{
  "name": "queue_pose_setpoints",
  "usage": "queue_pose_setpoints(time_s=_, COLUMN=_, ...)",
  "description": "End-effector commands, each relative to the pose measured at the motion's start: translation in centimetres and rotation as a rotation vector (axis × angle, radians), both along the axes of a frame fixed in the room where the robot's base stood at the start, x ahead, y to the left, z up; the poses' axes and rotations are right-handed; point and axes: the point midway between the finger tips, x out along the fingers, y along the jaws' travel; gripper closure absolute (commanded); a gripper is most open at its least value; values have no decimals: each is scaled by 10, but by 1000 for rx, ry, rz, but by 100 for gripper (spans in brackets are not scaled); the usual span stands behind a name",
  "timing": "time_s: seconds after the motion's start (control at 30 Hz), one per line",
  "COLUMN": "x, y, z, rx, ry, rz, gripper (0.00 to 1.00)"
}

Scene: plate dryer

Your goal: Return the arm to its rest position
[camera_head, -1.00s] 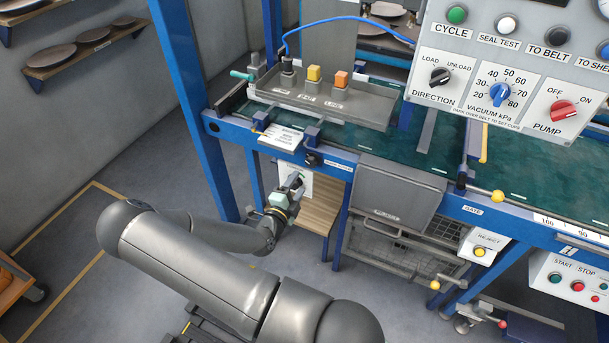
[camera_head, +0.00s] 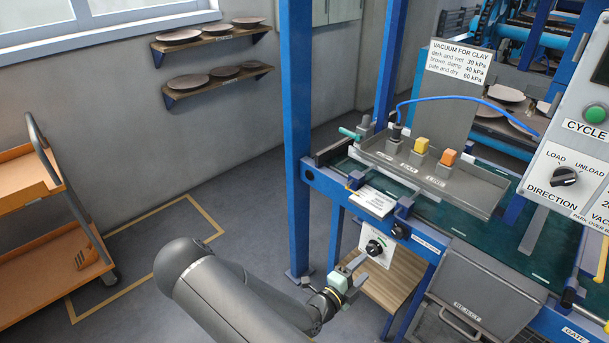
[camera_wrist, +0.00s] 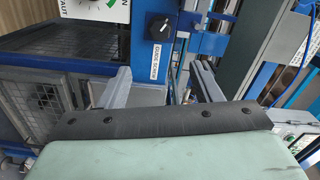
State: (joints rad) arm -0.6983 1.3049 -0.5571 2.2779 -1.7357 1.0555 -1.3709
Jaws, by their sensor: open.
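My gripper (camera_head: 350,267) is low in front of the left end of the blue-framed machine, below its top edge. My grey arm reaches up to it from the bottom of the head view. In the wrist view my gripper (camera_wrist: 163,80) has its two grey fingers spread apart, with nothing between them. A white panel with a black knob (camera_head: 374,247) is just right of the gripper in the head view. A black knob (camera_wrist: 158,26) also shows beyond the fingers in the wrist view. I cannot tell whether the fingers touch anything.
A grey tray (camera_head: 480,200) with colored blocks sits on the machine. A wooden shelf (camera_head: 392,283) is under the frame beside my gripper. A blue post (camera_head: 297,130) stands behind it. An orange-shelved trolley (camera_head: 30,262) is at far left. Open floor (camera_head: 245,190) lies between trolley and post.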

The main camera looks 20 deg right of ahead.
Motion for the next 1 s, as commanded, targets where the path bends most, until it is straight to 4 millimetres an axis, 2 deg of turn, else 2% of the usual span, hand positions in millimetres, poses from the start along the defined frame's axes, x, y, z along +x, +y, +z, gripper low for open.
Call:
queue_pose_setpoints(time_s=0.13, x=-4, y=-1, z=5, rx=36, ry=-53, rz=-40, gripper=42)
queue_pose_setpoints(time_s=0.23, x=-16, y=-2, z=19, rx=132, ry=-207, rz=-149, gripper=42)
queue_pose_setpoints(time_s=0.47, x=-74, y=7, z=63, rx=450, ry=-840, rz=-621, gripper=42)
queue_pose_setpoints(time_s=0.6, x=-106, y=26, z=87, rx=583, ry=-1243, rz=-941, gripper=42)
queue_pose_setpoints(time_s=0.73, x=-131, y=53, z=111, rx=655, ry=-1606, rz=-1248, gripper=42)
queue_pose_setpoints(time_s=1.0, x=-163, y=118, z=168, rx=629, ry=-2264, rz=-1931, gripper=42)
